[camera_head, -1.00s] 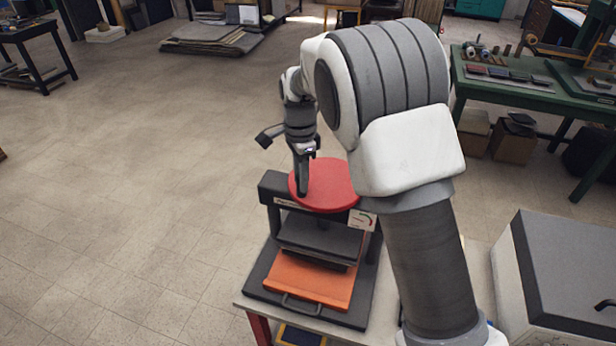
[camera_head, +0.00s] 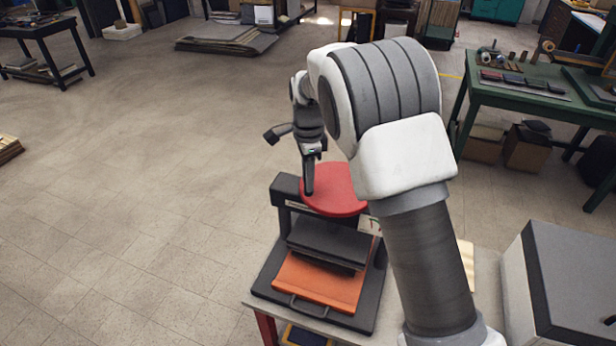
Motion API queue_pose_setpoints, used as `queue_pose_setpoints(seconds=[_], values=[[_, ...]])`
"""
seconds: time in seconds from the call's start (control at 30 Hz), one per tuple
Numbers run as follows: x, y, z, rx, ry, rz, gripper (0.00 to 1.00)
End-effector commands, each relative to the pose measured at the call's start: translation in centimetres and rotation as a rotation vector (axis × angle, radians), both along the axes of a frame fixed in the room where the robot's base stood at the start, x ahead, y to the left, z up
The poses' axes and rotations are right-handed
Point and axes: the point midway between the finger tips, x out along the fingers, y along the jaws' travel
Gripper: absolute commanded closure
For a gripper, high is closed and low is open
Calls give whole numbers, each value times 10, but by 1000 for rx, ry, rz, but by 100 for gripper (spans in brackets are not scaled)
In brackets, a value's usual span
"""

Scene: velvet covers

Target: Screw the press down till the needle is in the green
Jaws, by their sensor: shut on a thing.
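The press (camera_head: 285,190) is a dark frame standing on a small table below me. Its red round wheel (camera_head: 338,192) lies flat on top. My gripper (camera_head: 308,190) points down at the wheel's left rim and is shut on it. A dark pressing plate (camera_head: 328,238) hangs under the wheel, above an orange board (camera_head: 318,281) on the dark base. How close the plate and the load under it are is hard to tell. The gauge (camera_head: 374,226) at the right of the frame is mostly hidden by my arm, and its needle cannot be read.
A grey-topped white cabinet (camera_head: 560,275) stands at the right. A green workbench (camera_head: 530,90) with tools is at the back right. A dark table (camera_head: 35,30) is at the far left. The floor left of the press is clear.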

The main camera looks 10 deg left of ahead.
Motion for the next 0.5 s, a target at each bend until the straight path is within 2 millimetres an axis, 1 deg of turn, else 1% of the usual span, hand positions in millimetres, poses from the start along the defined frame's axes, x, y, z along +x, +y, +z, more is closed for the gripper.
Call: queue_pose_setpoints(seconds=[0.03,0.17,0.2,0.5], values=[[4,-1,3,1,-13,0,67],[3,-1,2,1,-10,-1,44],[3,-1,2,1,-9,-1,41],[1,-1,2,0,-4,0,41]])
